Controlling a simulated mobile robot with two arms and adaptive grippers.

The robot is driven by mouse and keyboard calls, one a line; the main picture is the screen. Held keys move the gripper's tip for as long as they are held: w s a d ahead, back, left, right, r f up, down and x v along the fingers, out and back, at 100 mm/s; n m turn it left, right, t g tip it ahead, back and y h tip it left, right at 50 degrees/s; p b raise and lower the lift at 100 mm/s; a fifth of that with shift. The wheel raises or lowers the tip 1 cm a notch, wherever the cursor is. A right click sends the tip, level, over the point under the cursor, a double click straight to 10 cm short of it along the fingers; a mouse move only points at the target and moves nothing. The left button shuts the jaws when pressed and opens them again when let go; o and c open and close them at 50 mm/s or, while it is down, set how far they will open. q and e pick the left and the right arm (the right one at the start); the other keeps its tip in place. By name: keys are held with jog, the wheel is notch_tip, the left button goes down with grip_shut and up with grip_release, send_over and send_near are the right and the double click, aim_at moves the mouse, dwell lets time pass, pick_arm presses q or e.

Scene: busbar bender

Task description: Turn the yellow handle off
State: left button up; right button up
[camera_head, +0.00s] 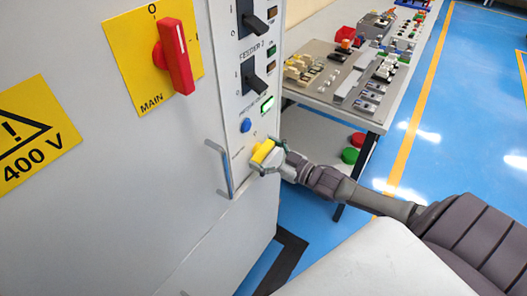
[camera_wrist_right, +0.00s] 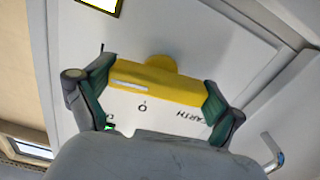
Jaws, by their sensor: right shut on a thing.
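The yellow handle (camera_head: 262,150) is on the front of the grey cabinet, low on its narrow switch panel. In the right wrist view the handle (camera_wrist_right: 155,84) is a bar with a white mark towards its left end, lying nearly level with a slight tilt. The letter O and the word EARTH show on the panel beside it. My right gripper (camera_head: 271,158) is at the handle. In the wrist view my right gripper (camera_wrist_right: 158,95) has one finger at each end of the bar and is shut on it. My left gripper is not in view.
A metal pull handle (camera_head: 223,170) stands out just left of the yellow handle. A red main switch (camera_head: 176,56), black feeder switches (camera_head: 255,83), a green lamp (camera_head: 267,105) and a blue button (camera_head: 246,125) are above. A parts table (camera_head: 330,95) stands right of the cabinet.

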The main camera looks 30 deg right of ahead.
jog(key=n, duration=0.4)
jog(key=shift+p, duration=0.3)
jog(key=n, duration=0.8)
jog(key=shift+b, duration=0.4)
jog(key=shift+n+b, duration=0.55)
jog(key=shift+n, duration=1.95)
jog(key=o, duration=0.8)
jog(key=shift+s, duration=0.1)
